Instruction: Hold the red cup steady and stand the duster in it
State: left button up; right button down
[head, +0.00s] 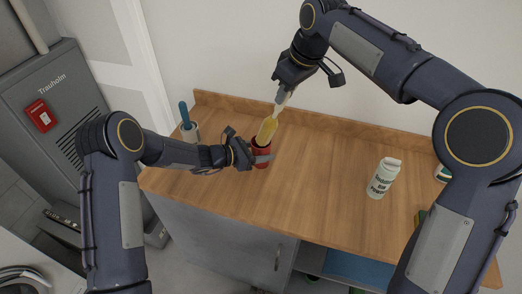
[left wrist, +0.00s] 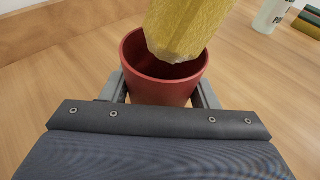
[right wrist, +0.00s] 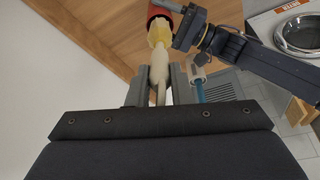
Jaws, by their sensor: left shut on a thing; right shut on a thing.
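The red cup (head: 262,160) stands upright on the wooden counter. My left gripper (head: 254,157) is shut on it from the side; in the left wrist view the cup (left wrist: 160,88) sits between the two fingers. The duster has a yellow head (head: 266,130) and a pale handle. My right gripper (head: 284,88) is shut on the handle (right wrist: 159,75) and holds the duster above the cup, head down and slightly tilted. In the left wrist view the yellow head (left wrist: 185,25) is over the cup's mouth, its lower end at about rim level. Whether it touches the rim I cannot tell.
A light container (head: 190,132) with a blue-handled tool (head: 184,112) stands left of the cup, behind my left forearm. A white bottle (head: 382,180) stands on the right of the counter (head: 310,190). The counter between cup and bottle is clear. A wall is behind.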

jog(key=shift+f, duration=0.65)
jog(key=c, duration=1.2)
grip_release()
jog(key=shift+r, duration=0.1)
jog(key=shift+c, duration=0.2)
jog(key=shift+r, duration=0.1)
pick_arm(q)
jog(key=o, duration=1.1)
jog(key=shift+c, duration=0.2)
pick_arm(e)
jog(key=v, duration=1.1)
jog(key=shift+r, duration=0.4)
jog(key=shift+d, duration=0.15)
pick_arm(q)
jog(key=v, duration=1.2)
pick_arm(e)
jog(key=shift+s, duration=0.1)
